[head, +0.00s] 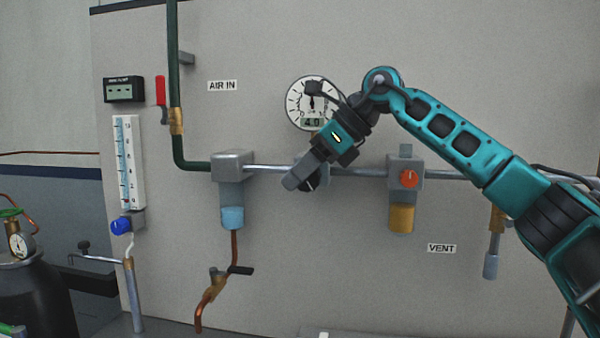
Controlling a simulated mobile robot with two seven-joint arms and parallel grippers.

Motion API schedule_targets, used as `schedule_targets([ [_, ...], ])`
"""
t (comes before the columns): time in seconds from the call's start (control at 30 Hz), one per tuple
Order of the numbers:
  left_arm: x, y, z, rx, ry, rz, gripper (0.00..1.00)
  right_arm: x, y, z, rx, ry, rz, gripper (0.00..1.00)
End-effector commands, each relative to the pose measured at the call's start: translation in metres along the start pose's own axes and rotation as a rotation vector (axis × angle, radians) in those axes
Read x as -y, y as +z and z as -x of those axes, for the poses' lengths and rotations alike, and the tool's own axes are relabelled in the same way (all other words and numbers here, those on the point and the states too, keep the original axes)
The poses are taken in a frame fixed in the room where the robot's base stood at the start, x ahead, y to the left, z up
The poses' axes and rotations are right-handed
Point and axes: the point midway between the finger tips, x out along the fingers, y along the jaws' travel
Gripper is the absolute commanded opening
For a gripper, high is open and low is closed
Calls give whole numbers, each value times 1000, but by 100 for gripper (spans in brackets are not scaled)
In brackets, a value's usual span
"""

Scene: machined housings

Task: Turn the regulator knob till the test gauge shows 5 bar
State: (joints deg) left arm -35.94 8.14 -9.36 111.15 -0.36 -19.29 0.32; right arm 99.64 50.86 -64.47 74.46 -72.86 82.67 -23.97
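The test gauge (294,104) is a round white dial on the grey panel, with a small readout that shows 4.0. Part of its face is hidden behind my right wrist. My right gripper (298,180) reaches in from the right, below the gauge, with its grey fingers at a dark round knob (311,184) on the pipe line. I take this to be the regulator knob; it is mostly covered. I cannot tell whether the fingers are shut on it or only beside it. My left gripper is not in view.
A filter with a blue bowl (232,217) hangs left of the knob. A unit with a red knob (409,178) and an amber bowl (402,218) stands to its right. A flow tube with a blue knob (120,226) is at the left. The panel below the knob is clear.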

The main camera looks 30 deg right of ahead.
Motion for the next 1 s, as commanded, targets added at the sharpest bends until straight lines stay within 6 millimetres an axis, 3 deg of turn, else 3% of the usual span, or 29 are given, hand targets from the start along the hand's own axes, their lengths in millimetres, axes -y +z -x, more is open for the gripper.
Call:
schedule_targets([
  [0.23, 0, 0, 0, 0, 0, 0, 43, 0, 0, 0, 0, 0, 0, 4],
  [0.77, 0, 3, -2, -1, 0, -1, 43, 0, 0, 2, 62, 0, 0, 4],
  [0.8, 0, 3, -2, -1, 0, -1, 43, 0, 0, 2, 62, 0, 0, 38],
  [1.0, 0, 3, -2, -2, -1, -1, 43, 0, 0, 2, 62, 0, 0, 40],
])
